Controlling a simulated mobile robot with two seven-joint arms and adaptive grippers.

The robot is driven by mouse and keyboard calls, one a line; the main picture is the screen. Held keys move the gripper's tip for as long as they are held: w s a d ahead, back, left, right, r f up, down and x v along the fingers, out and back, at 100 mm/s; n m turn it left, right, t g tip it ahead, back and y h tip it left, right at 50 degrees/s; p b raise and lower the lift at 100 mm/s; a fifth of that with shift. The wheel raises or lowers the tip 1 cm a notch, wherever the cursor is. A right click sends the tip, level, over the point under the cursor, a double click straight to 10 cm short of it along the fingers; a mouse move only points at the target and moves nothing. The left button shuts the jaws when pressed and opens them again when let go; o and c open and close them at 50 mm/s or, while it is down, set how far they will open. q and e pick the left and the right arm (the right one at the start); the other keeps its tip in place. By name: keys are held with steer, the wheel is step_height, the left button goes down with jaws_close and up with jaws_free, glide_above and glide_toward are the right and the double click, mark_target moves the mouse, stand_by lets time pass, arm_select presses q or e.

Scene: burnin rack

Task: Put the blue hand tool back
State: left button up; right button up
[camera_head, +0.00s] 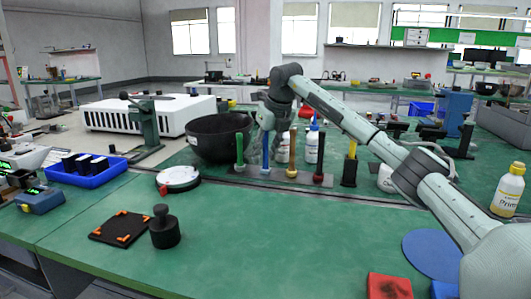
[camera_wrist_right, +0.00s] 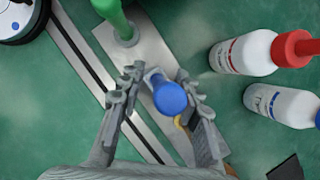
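My right gripper (camera_head: 268,122) is at the top of the blue tool. In the right wrist view, the blue tool's round end (camera_wrist_right: 170,98) lies between the two fingers of my right gripper (camera_wrist_right: 160,82). The fingers are apart, with a gap on the left side and the right finger close to the blue end. The tool's lower end is hidden in the wrist view. My left gripper is out of view.
A red-handled tool (camera_head: 318,155) and a black holder with a yellow tool (camera_head: 349,165) stand to the right. White bottles (camera_head: 312,146) stand behind the strip. A black bowl (camera_head: 218,137) is at the left. The green table's front middle is clear.

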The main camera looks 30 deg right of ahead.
steer(key=shift+r, duration=0.1)
steer(key=v, duration=1.2)
steer(key=shift+s, duration=0.1)
